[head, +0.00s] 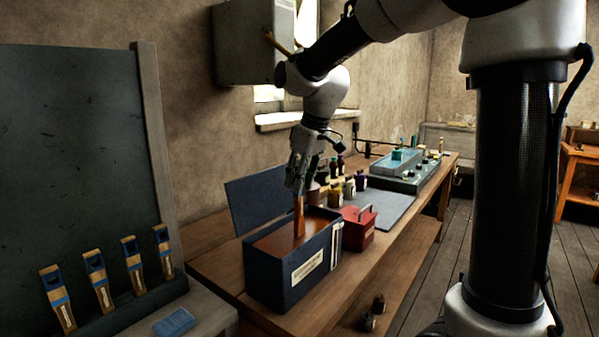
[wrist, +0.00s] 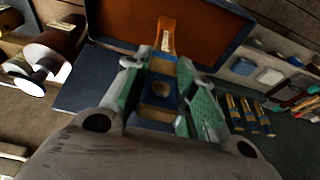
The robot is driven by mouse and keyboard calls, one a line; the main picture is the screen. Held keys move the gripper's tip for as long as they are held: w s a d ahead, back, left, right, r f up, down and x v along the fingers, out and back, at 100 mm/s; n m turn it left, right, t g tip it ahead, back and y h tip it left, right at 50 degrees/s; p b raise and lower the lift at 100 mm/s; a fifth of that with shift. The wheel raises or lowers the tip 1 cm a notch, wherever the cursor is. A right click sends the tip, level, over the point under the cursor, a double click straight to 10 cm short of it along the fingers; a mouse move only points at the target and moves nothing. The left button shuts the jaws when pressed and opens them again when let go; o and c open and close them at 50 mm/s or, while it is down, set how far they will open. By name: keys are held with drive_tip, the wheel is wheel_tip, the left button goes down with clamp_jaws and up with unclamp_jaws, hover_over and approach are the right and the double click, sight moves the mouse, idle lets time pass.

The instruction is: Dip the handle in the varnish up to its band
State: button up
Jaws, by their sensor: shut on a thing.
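My gripper (head: 297,188) points down over the open dark blue tank and is shut on the handle (head: 299,217). In the wrist view the handle (wrist: 166,38) sticks out beyond the fingers (wrist: 160,82), orange-brown with a pale label. A blue band (wrist: 163,57) seems to lie just past the fingertips. The varnish (head: 272,243) is a brown surface inside the tank (head: 293,272); it also shows in the wrist view (wrist: 120,22). The handle stands near upright, its lower end at the varnish surface. I cannot tell how deep it reaches.
The tank's lid (head: 255,199) stands open behind it. A red box (head: 357,230) and several bottles (head: 335,194) stand to its right. A wall cabinet (head: 243,45) hangs behind the arm.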

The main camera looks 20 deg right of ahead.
sight(302, 217)
drive_tip(key=shift+f, duration=6.25)
drive_tip(key=shift+r, duration=7.5)
